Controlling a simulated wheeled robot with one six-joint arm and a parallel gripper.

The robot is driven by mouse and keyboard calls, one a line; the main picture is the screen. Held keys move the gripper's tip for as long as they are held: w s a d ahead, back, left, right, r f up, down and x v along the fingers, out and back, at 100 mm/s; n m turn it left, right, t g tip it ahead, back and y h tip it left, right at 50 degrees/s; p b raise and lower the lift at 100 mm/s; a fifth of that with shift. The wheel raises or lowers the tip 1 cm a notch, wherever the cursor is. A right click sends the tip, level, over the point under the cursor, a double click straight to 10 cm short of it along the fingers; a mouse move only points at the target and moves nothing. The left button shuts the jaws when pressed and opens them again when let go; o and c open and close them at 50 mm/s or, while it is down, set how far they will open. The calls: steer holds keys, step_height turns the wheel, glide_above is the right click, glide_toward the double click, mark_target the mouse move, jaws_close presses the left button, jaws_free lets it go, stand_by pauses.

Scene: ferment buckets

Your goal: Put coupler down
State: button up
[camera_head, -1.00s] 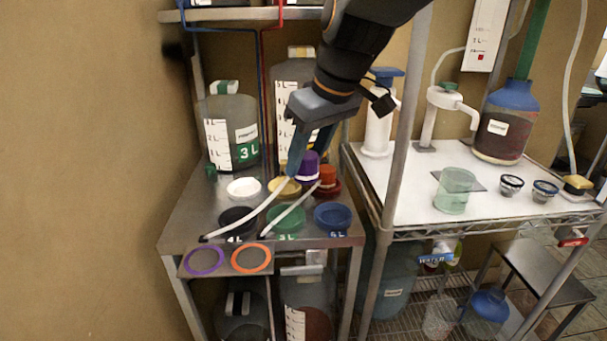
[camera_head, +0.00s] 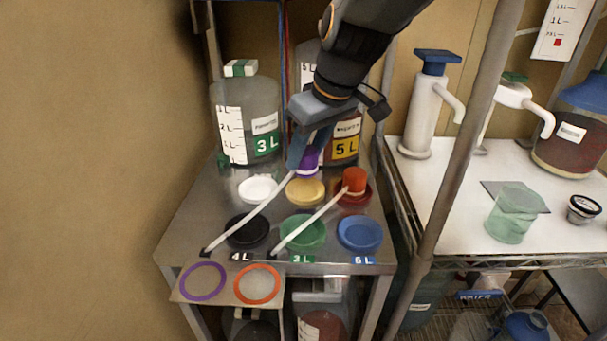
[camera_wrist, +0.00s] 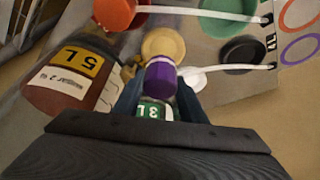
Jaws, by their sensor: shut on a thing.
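My gripper (camera_head: 308,150) is shut on the purple coupler (camera_head: 308,164), behind the yellow dish in the head view. In the wrist view the purple coupler (camera_wrist: 161,80) sits between my fingers, with a pale upper band showing. A white tube runs from near it to the shelf's front edge. The orange coupler (camera_head: 354,181) stands on a dark red dish and has its own white tube. A purple ring (camera_head: 182,281) and an orange ring (camera_head: 276,285) mark a plate at the shelf's front. Whether the purple coupler touches the surface below cannot be told.
White (camera_head: 258,189), yellow (camera_head: 305,191), black (camera_head: 247,232), green (camera_head: 303,233) and blue (camera_head: 359,234) dishes crowd the metal shelf. The 3 L jug (camera_head: 245,110) and 5 L jug (camera_head: 347,130) stand behind. A rack post (camera_head: 462,150) rises at right.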

mark_target(306, 171)
steer(key=shift+f, duration=2.4)
steer(key=shift+f, duration=0.1)
steer(key=shift+f, duration=0.1)
steer(key=o, duration=1.1)
steer(key=shift+o, duration=0.2)
steer(key=shift+s+r, duration=0.1)
steer(key=shift+r, duration=0.45)
steer(key=v, duration=1.1)
steer(key=shift+d, duration=0.2)
steer(key=shift+s, duration=0.15)
